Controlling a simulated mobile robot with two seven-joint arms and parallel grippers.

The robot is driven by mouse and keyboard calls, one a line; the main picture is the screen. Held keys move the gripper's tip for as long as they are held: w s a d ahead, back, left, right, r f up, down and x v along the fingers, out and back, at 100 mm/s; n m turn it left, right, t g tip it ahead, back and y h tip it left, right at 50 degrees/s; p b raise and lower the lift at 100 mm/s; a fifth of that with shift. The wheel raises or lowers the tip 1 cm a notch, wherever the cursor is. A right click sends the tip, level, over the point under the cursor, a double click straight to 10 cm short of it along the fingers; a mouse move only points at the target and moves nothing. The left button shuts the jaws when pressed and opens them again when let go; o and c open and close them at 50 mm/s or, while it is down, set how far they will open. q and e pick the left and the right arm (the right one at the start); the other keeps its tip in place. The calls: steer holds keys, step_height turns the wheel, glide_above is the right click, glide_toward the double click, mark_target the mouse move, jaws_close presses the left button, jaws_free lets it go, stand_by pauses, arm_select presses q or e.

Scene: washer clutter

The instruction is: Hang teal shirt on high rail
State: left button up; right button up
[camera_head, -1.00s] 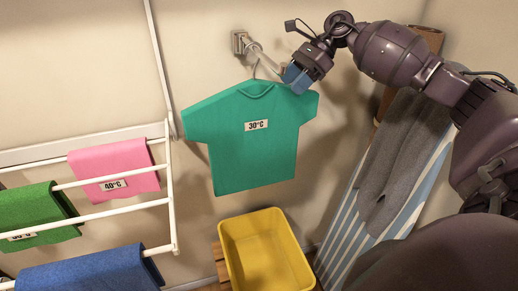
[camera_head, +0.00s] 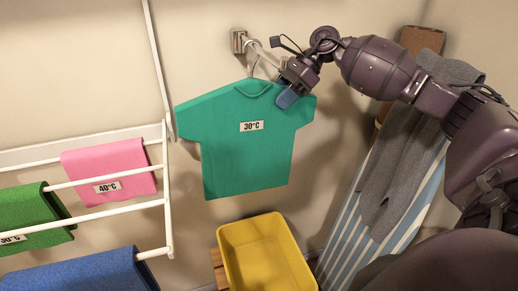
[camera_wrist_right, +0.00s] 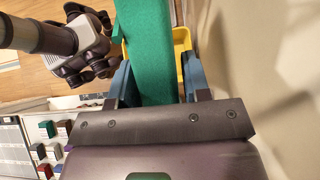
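The teal shirt (camera_head: 235,160) with a 30°C label is upright in the middle of the head view. Its thin hanger hook (camera_head: 252,68) rises to the short high rail (camera_head: 264,54) on the wall; the exact contact is too small to tell. My right gripper (camera_head: 287,99) is in front of the shirt's right shoulder. In the right wrist view, its blue fingers (camera_wrist_right: 160,85) stand apart, with the green shirt (camera_wrist_right: 150,45) showing between them. Whether they touch the cloth cannot be told.
A yellow basket (camera_head: 225,238) stands below the shirt. A white drying rack (camera_head: 169,215) at left holds pink (camera_head: 108,165), green (camera_head: 35,205) and blue (camera_head: 80,272) cloths. A striped ironing board (camera_head: 345,235) with grey trousers (camera_head: 395,170) leans at right.

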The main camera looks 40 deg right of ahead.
mark_target(281, 85)
jaws_close()
steer(key=shift+r, duration=0.1)
steer(key=shift+s+d+r+p, duration=0.1)
steer(key=shift+d+r+p, duration=0.1)
steer(key=shift+r, duration=0.3)
steer(key=shift+d+r+p, duration=0.1)
steer(key=shift+r+p, duration=0.05)
steer(key=shift+r, duration=0.3)
steer(key=shift+s+d+r, duration=0.1)
steer(key=shift+d+r, duration=0.15)
steer(key=shift+r, duration=0.75)
steer(key=shift+f, duration=0.1)
